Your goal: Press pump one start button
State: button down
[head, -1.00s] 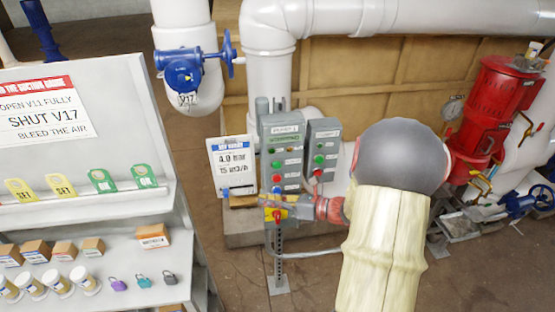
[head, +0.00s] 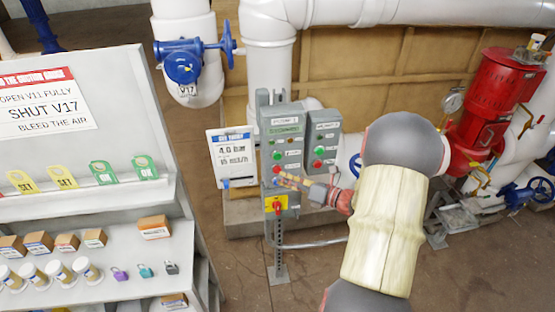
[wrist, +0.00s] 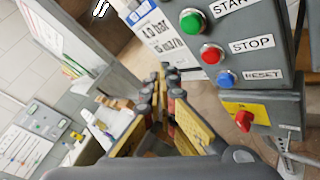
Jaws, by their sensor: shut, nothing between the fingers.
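A large grey control box (head: 284,132) stands on a post and carries a green button (head: 277,155), a red button (head: 277,168) and a blue button. In the wrist view, the green button (wrist: 192,20) is labelled START, the red button (wrist: 210,53) STOP and the blue button (wrist: 227,78) RESET. A smaller grey box (head: 324,130) with green and red buttons stands to its right. Header labels are too small to read surely. My gripper (head: 279,180) is shut and empty, in front of the large box's lower part, below the green button. Contact cannot be told.
A yellow plate with a red knob (wrist: 244,120) sits below the buttons. A white gauge sign (head: 232,158) stands left of the box. A shelf board (head: 100,120) with tags and padlocks fills the left. White pipes and a red pump (head: 492,110) stand behind and right.

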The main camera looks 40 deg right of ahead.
aim_at(280, 164)
jog(key=w+d, duration=0.3)
jog(key=w, duration=0.2)
jog(key=shift+w+b, duration=0.15)
jog(key=shift+b, duration=0.15)
jog(key=shift+w+d, duration=0.15)
dwell(1.2)
jog(key=shift+w+d, duration=0.15)
jog(key=shift+w, duration=0.05)
jog(key=shift+w+d, duration=0.25)
jog(key=shift+w, duration=0.1)
dwell(1.0)
jog(key=shift+s+a+p, duration=0.45)
jog(key=shift+s+a, duration=0.05)
jog(key=shift+s, duration=0.25)
jog(key=s+a, duration=0.1)
jog(key=s+p, duration=0.1)
jog(key=s, duration=0.1)
jog(key=s+a, duration=0.1)
jog(key=shift+s+a, duration=0.15)
jog(key=shift+a, duration=0.15)
